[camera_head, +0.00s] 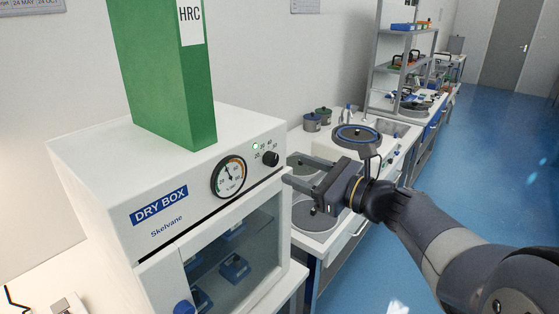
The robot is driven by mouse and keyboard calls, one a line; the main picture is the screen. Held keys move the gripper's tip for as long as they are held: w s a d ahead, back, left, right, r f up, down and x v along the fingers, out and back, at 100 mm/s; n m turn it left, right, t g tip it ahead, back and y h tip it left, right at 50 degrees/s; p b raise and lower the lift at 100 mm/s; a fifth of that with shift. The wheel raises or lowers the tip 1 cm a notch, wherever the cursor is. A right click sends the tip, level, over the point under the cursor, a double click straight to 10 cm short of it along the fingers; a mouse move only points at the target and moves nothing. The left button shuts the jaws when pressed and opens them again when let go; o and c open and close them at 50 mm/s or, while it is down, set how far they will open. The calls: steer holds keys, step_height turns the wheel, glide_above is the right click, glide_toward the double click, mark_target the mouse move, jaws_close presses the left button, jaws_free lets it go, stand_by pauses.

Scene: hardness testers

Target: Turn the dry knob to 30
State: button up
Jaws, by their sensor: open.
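The white dry box (165,235) stands at the left, its front facing right. Its small black dry knob (271,159) sits at the upper right of the front panel, with small numbers around its upper side. I cannot tell which number the knob points to. A round dial gauge (230,176) is left of the knob. My gripper (287,182) is open and empty, its fingers pointing left toward the panel. It is just right of and a little below the knob, apart from it in the picture.
A green HRC binder (160,75) stands on the dry box. The box's glass door (235,260) is below the panel, with blue-based items inside. Behind my gripper is a bench with round grey plates (315,217). Blue floor (500,150) is clear at right.

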mark_target(275, 161)
steer(key=p+x, duration=0.1)
steer(key=x, duration=0.5)
steer(key=shift+a, duration=0.2)
steer(key=shift+c, duration=0.5)
steer(key=c, duration=0.9)
steer(key=shift+o, duration=0.2)
